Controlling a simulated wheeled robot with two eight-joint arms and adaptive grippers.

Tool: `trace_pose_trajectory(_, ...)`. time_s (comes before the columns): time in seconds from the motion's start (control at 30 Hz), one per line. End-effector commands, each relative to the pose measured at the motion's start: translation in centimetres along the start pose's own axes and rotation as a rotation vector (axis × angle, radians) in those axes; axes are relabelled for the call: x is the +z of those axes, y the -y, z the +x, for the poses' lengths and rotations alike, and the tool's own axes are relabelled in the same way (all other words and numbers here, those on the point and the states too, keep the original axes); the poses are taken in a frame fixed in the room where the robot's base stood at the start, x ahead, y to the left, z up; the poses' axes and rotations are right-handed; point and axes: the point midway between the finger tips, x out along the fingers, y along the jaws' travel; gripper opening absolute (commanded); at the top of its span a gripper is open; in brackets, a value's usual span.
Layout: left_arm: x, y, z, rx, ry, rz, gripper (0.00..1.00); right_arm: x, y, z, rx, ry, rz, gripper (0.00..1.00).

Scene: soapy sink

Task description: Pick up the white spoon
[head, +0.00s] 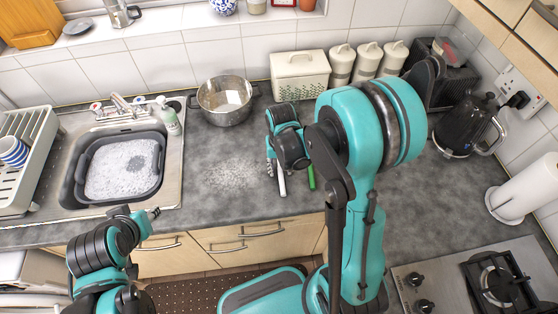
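A thin white handle, which looks like the white spoon (282,184), lies on the grey worktop near its front edge, below my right gripper in the picture. Its upper part is hidden by my gripper and arm. My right gripper (271,166) points down at the worktop right by the spoon. I cannot tell whether its fingers touch the spoon or are closed around it. My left gripper (153,213) is low at the left, in front of the sink's front edge and away from the spoon. Its fingers are too small to read.
A green-handled utensil (311,178) lies just right of the spoon. A steel pot (226,101) stands behind, left of a cream bread bin (299,77). A grey basin of suds (159,171) sits in the sink. A black kettle (466,128) and hob (440,281) are right.

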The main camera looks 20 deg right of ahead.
Motion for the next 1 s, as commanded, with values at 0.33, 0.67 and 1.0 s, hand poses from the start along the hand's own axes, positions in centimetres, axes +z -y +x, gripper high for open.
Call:
trace_pose_trajectory(0.33, 0.0, 0.0, 0.0, 0.000, 0.000, 0.000, 0.35, 0.0, 0.0, 0.0, 0.000, 0.000, 0.000, 0.00)
trace_pose_trajectory(0.67, -0.2, 0.0, -0.3, 0.000, 0.000, 0.000, 0.35, 0.0, 0.0, -0.9, 0.000, 0.000, 0.000, 0.00)
trace_pose_trajectory(1.0, -1.2, 0.0, -1.7, 0.000, 0.000, 0.000, 0.35, 2.4, -0.9, -5.8, 0.000, 0.000, 0.000, 0.00)
